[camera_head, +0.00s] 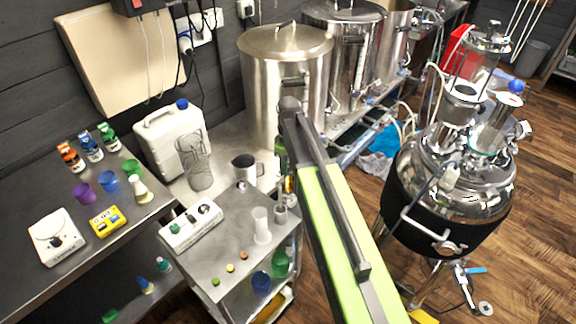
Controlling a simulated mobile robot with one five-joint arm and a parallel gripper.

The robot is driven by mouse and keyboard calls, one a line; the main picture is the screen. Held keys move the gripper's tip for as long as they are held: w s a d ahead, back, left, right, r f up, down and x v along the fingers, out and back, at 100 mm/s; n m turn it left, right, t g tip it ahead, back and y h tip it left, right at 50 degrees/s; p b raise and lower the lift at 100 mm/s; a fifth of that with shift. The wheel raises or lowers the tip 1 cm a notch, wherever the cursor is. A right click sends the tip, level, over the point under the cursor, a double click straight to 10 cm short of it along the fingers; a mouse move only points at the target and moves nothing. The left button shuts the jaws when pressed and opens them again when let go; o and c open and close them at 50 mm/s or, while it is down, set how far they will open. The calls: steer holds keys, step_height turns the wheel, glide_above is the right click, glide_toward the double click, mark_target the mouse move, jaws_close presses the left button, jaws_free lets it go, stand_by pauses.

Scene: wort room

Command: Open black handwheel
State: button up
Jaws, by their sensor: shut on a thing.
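My lime-green and grey arm reaches up from the bottom edge to the front of the nearest steel kettle (262,85). My gripper does not show; the arm hides the area beyond its bend. I cannot make out a black handwheel anywhere. The lower front of the nearest kettle is partly behind my arm, so a wheel there would be hidden. Small fittings show low on the kettles further back, too small to tell apart.
A steel trolley (215,255) with cups and a white device (190,226) stands left of my arm. A white jerrycan (170,140) stands behind it. A steel vessel with a black jacket (440,215) stands at right.

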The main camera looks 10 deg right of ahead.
steer(key=shift+s, duration=0.15)
steer(key=o, duration=1.3)
steer(key=shift+o, duration=0.2)
step_height(320, 180, up, 17)
steer(key=p, duration=1.7)
steer(key=shift+r, duration=0.2)
